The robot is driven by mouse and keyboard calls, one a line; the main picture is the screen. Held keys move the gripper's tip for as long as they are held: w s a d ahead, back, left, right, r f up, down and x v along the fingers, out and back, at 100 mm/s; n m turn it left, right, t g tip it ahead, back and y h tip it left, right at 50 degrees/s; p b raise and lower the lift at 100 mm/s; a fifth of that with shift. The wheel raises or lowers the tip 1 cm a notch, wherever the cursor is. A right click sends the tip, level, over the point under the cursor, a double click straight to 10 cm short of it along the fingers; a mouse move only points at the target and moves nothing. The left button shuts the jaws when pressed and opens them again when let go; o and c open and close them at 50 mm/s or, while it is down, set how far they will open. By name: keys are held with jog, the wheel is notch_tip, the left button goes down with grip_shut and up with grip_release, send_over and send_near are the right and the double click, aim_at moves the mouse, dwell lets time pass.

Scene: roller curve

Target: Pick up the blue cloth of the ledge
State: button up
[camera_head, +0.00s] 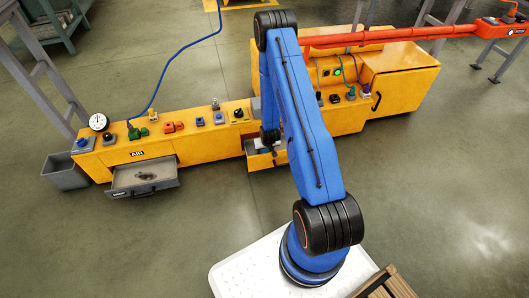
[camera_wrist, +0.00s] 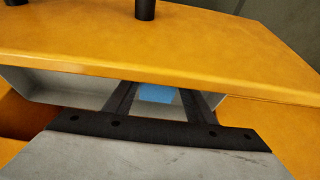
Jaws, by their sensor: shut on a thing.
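The blue cloth (camera_wrist: 157,94) shows as a small blue patch between the fingertips of my gripper (camera_wrist: 158,90) in the wrist view. The gripper is shut on it. The cloth and the fingertips are just under the front edge of a yellow top (camera_wrist: 165,50), at an open grey-walled drawer (camera_wrist: 60,88). Most of the cloth is hidden by the top and my gripper. In the head view my blue arm reaches down to an open drawer (camera_head: 259,161) in the yellow bench (camera_head: 205,145), and the cloth cannot be made out clearly.
Another open drawer (camera_head: 143,178) sticks out at the left of the bench. Buttons, a gauge (camera_head: 98,122) and a blue hose stand along its top. A taller yellow cabinet (camera_head: 400,80) is at the right. The floor in front of the bench is clear.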

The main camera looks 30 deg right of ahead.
notch_tip(320, 180, up, 28)
jog(key=a+f+n, duration=0.1)
jog(key=a+f, duration=0.1)
jog(key=a, duration=0.4)
jog(key=w+a+f+n, duration=0.1)
jog(key=a+f, duration=0.2)
jog(key=a, duration=0.3)
jog(key=a+f+n+y, duration=0.1)
jog(key=a+f, duration=0.2)
jog(key=a, duration=0.3)
jog(key=shift+w+a+f, duration=0.15)
jog(key=shift+w+a, duration=0.1)
